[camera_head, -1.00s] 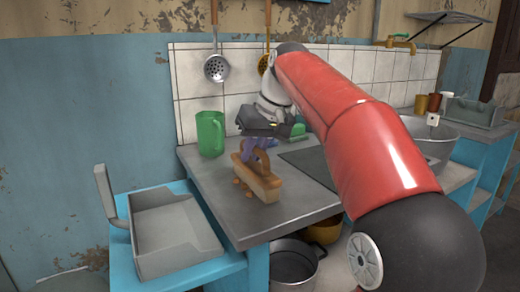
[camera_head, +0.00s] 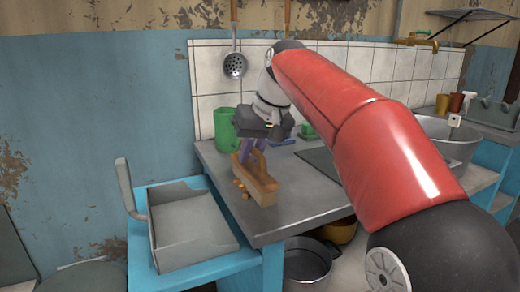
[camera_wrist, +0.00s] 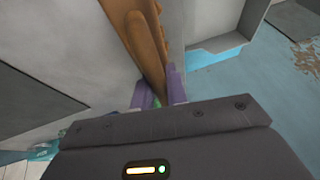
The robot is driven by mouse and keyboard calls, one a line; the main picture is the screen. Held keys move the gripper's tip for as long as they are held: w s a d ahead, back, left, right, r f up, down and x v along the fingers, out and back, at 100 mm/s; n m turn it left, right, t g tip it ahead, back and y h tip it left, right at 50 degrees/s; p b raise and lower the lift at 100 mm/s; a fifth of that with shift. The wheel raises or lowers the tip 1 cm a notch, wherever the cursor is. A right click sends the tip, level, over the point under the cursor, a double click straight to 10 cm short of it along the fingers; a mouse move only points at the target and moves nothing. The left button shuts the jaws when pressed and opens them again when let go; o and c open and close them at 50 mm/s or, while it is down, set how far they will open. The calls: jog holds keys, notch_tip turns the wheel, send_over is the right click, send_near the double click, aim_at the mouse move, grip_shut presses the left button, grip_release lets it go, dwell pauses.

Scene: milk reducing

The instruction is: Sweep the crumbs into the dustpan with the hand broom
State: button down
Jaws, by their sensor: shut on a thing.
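The hand broom (camera_head: 262,190) is a brown wooden block with an arched handle. It is on the grey countertop near its left edge. My gripper (camera_head: 257,146) is above it with purple fingers shut on its handle; in the wrist view the fingers (camera_wrist: 158,94) close around the brown broom (camera_wrist: 140,35). Small orange-brown crumbs (camera_head: 240,186) lie just left of the broom, by the counter edge; others may be hidden behind the block. The grey dustpan (camera_head: 193,228), with an upright handle at its left, lies on a lower blue cabinet left of the counter.
A green mug (camera_head: 224,130) stands behind the broom on the counter (camera_head: 290,190). A small green item and a blue item lie behind my gripper. A metal pot (camera_head: 305,262) is below the counter. A sink basin (camera_head: 450,138) is at the right.

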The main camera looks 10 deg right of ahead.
jog(key=shift+s+a, duration=0.15)
jog(key=shift+a, duration=0.25)
jog(key=shift+s+a+p, duration=0.15)
jog(key=shift+s+a, duration=0.15)
jog(key=shift+a, duration=0.6)
jog(key=shift+s+a+p, duration=0.15)
jog(key=shift+s+a, duration=0.1)
jog(key=shift+a, duration=0.6)
jog(key=shift+s+a+p, duration=0.2)
jog(key=shift+s+a, duration=0.1)
jog(key=shift+a, duration=0.6)
jog(key=shift+s+a+p, duration=0.2)
jog(key=shift+s+a, duration=0.1)
jog(key=shift+a, duration=0.55)
jog(key=shift+r, duration=0.15)
notch_tip(320, 180, up, 7)
jog(key=p, duration=0.2)
